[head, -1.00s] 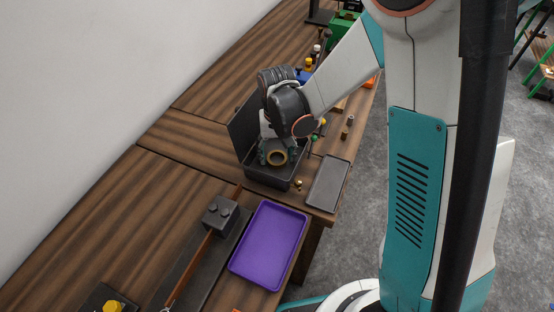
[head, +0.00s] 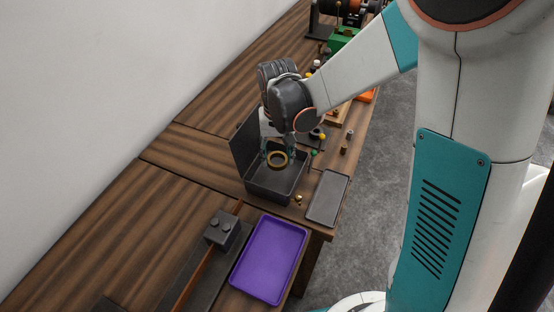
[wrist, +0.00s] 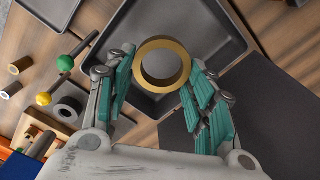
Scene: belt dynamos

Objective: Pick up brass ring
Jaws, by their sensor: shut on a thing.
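My gripper (head: 278,154) is shut on the brass ring (head: 277,166), a thick round band with an open centre. The ring is over the open dark grey box (head: 265,193), apart from its floor. In the wrist view the ring (wrist: 162,43) sits between the two teal-padded fingers of my gripper (wrist: 160,72), which touch it from either side. The grey floor of the box (wrist: 207,28) shows behind it, bare where visible.
The box's raised lid (head: 244,143) stands on its left. A dark flat tray (head: 327,196) lies to its right and a purple tray (head: 268,258) in front. Small pegs with coloured balls (wrist: 65,63) and cylinders (wrist: 20,65) stand beyond the box.

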